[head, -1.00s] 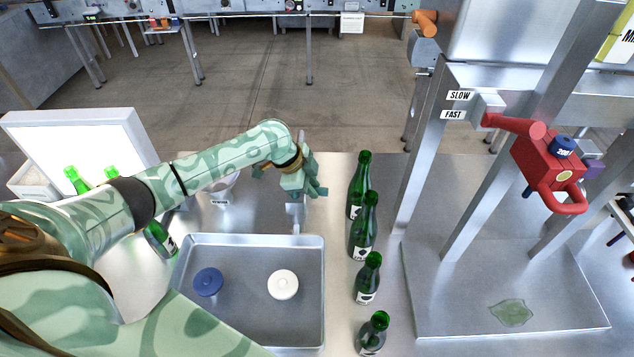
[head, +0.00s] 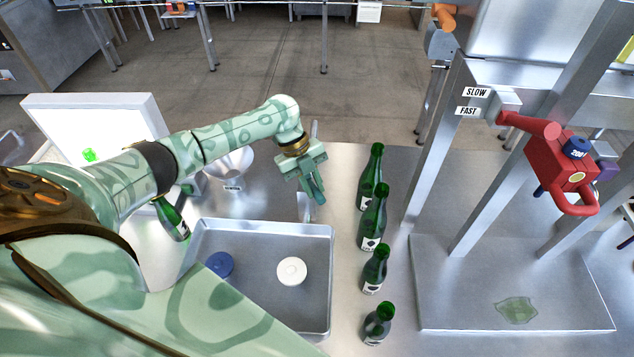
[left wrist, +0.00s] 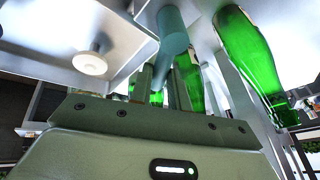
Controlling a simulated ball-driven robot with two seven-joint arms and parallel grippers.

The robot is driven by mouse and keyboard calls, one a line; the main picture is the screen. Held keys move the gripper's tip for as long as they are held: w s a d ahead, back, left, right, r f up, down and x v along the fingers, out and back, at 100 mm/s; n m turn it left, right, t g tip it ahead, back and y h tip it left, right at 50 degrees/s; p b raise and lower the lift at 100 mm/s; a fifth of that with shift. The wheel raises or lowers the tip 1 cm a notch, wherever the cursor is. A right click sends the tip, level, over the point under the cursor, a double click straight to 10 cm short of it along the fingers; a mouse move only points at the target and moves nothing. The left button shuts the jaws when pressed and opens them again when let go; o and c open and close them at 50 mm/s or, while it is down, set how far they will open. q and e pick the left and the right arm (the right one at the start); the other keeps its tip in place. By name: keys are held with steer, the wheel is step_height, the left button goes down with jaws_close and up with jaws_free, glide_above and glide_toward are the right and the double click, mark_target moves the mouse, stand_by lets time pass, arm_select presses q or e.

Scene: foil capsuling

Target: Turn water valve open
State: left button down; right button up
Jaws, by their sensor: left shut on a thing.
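My left gripper (head: 314,188) is at a thin upright metal tap (head: 303,207) behind the tray, with its fingers pointing down. In the left wrist view, a teal tapered handle (left wrist: 173,32) runs in between the fingers. The gripper is shut on this handle, which I take to be the water valve's. The fingers hide most of it in the head view. I cannot tell from these frames how far the valve is turned, and no water stream shows. My right gripper is not in view.
A metal tray (head: 327,275) in front holds a blue disc (head: 219,265) and a white disc (head: 291,271). Several green bottles (head: 372,215) stand in a row to the right. A metal stand (head: 460,315) with a red device (head: 556,168) is further right. A funnel (head: 231,163) is left.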

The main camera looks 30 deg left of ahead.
arm_select(q)
steer(key=shift+s+a+m+g+y, duration=0.15)
steer(key=shift+s+a+m+g, duration=0.2)
steer(key=shift+m, duration=0.7)
steer(key=shift+s+a+m+g+y, duration=0.1)
steer(key=shift+a+m+g+y, duration=0.25)
steer(key=shift+m, duration=0.65)
steer(key=shift+s+a+m+g, duration=0.25)
steer(key=shift+m+g, duration=0.25)
steer(key=shift+m, duration=0.55)
steer(key=c, duration=1.3)
jaws_free()
steer(key=shift+s, duration=0.1)
steer(key=shift+r, duration=0.1)
steer(key=p+v, duration=0.1)
steer(key=v, duration=1.5)
steer(key=shift+a, duration=0.1)
